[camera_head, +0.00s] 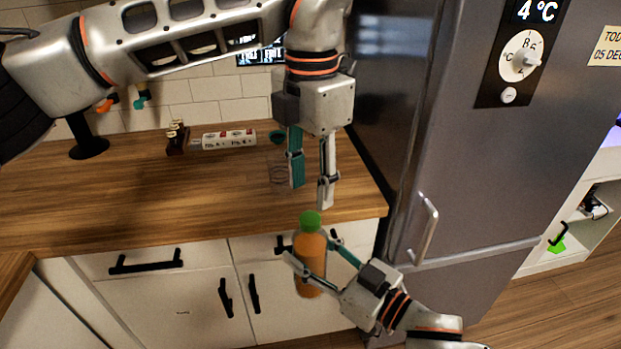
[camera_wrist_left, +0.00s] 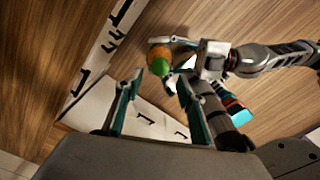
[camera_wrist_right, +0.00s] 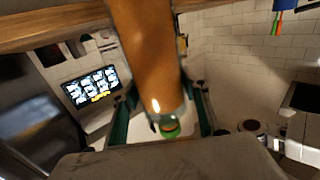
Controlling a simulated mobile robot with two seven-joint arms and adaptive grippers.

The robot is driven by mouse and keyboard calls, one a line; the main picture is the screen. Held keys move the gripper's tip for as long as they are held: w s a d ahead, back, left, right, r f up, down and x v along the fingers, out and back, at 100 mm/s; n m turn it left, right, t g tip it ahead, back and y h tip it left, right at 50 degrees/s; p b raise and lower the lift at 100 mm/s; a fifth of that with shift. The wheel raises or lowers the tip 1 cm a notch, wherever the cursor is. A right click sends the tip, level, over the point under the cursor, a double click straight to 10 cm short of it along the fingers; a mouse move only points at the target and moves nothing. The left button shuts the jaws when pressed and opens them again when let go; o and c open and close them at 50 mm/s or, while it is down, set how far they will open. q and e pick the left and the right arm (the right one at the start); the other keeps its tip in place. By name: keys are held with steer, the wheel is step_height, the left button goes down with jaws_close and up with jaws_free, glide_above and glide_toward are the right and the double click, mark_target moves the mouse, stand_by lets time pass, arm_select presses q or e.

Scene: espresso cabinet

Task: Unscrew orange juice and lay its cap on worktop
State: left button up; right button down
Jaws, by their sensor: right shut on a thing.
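The orange juice bottle (camera_head: 310,262) is upright in front of the worktop's front edge, with its green cap (camera_head: 310,221) on top. My right gripper (camera_head: 310,254) is shut on the bottle's body from the right. The bottle also fills the middle of the right wrist view (camera_wrist_right: 148,55). My left gripper (camera_head: 312,196) points down above the cap, open and empty, with a gap between its fingertips and the cap. In the left wrist view the cap (camera_wrist_left: 160,67) shows beyond the open fingertips (camera_wrist_left: 161,82). The wooden worktop (camera_head: 130,195) lies behind the bottle.
A clear glass (camera_head: 279,175) stands on the worktop behind my left gripper. A white labelled box (camera_head: 229,139) and a small dark rack (camera_head: 177,140) are at the back. The tall fridge (camera_head: 465,150) is close on the right. The worktop's left and middle are clear.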

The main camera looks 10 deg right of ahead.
mark_target(310, 217)
arm_select(q)
steer(key=shift+r+m, duration=0.3)
steer(key=shift+m, duration=0.2)
steer(key=shift+f, duration=3.9)
jaws_close()
steer(key=shift+n, duration=1.3)
steer(key=shift+r, duration=0.2)
steer(key=shift+r, duration=0.95)
